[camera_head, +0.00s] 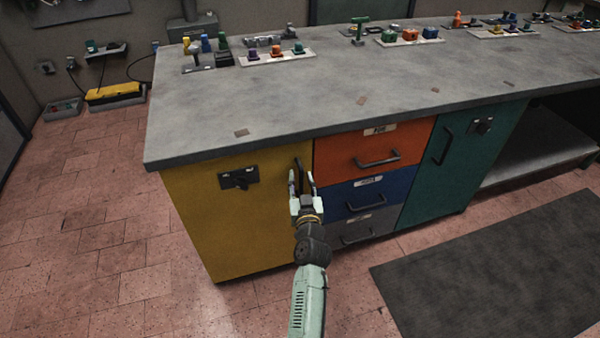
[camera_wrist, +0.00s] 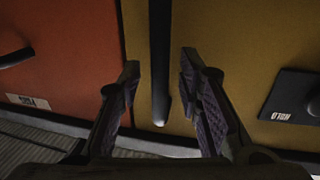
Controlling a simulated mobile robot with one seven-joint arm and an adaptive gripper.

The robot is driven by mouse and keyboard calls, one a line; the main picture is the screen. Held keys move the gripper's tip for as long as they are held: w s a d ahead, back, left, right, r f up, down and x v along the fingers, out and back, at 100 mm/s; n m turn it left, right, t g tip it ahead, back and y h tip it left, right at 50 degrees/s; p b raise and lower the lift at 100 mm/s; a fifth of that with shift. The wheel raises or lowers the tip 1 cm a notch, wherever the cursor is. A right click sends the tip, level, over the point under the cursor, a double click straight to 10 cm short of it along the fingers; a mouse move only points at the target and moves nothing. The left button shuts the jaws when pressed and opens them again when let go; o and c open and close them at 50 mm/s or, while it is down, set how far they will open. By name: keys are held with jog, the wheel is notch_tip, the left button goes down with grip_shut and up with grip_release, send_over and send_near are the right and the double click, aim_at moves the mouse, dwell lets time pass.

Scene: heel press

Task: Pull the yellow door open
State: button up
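The yellow door (camera_head: 235,225) is the left front of the workbench and looks shut, flush with the cabinet. Its dark upright bar handle (camera_wrist: 160,45) is near its right edge, beside the drawers. My gripper (camera_head: 302,180) is at this handle, which it partly hides in the head view. In the wrist view my gripper (camera_wrist: 160,70) is open, with one finger on each side of the bar. Gaps show between the bar and both fingers. The bar's end shows between the fingers. A dark latch plate (camera_head: 238,178) is on the door's upper middle.
Orange (camera_head: 360,150), blue (camera_head: 350,198) and grey (camera_head: 355,230) drawers with bar handles are right of the door. A teal door (camera_head: 455,160) is further right. The grey worktop (camera_head: 300,95) overhangs the front. Tiled floor (camera_head: 100,240) left is clear; a dark mat (camera_head: 500,270) lies right.

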jog(key=shift+w, duration=0.1)
grip_shut()
dwell(0.4)
dwell(0.5)
